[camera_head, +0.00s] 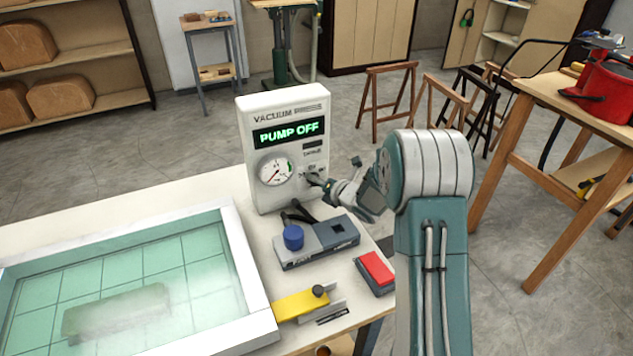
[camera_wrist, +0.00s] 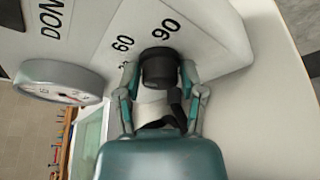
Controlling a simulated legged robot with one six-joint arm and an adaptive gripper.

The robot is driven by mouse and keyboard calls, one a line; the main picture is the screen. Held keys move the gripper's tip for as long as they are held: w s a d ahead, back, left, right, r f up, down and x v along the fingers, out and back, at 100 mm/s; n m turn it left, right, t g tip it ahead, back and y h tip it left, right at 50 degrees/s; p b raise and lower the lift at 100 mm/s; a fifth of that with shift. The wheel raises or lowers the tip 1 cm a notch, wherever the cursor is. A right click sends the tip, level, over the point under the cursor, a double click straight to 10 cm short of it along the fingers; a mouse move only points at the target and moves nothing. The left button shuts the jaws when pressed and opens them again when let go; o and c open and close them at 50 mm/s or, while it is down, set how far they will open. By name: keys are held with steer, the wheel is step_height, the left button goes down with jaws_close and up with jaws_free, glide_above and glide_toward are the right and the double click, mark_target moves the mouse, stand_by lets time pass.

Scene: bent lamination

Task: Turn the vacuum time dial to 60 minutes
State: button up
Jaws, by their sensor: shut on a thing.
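The white vacuum unit (camera_head: 262,108) stands at the back of the worktable, its display reading "PUMP OFF". Its black time dial (camera_wrist: 158,66) fills the middle of the wrist view, with printed marks "60" and "90" beyond it; "60" is left of "90". No pointer mark on the dial is clear to me, so its setting cannot be told. My gripper (camera_wrist: 158,76) is shut on the dial, one finger on each side. In the head view my gripper (camera_head: 328,184) reaches the unit's lower right front and mostly hides the dial.
A round gauge (camera_head: 276,170) sits on the panel beside the dial; it also shows at left in the wrist view (camera_wrist: 60,82). A grey block with a blue knob (camera_head: 293,237), a red-topped block (camera_head: 376,268) and a yellow piece (camera_head: 303,303) lie in front. A glass-topped frame (camera_head: 240,255) is at left.

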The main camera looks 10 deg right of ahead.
steer(key=shift+f+m+y, duration=0.1)
steer(key=shift+m+y, duration=0.3)
steer(key=shift+m, duration=0.4)
steer(key=o, duration=1.2)
steer(key=shift+d, duration=0.1)
steer(key=shift+c, duration=0.2)
steer(key=v, duration=1.1)
steer(key=shift+s+d, duration=0.2)
steer(key=shift+s, duration=0.2)
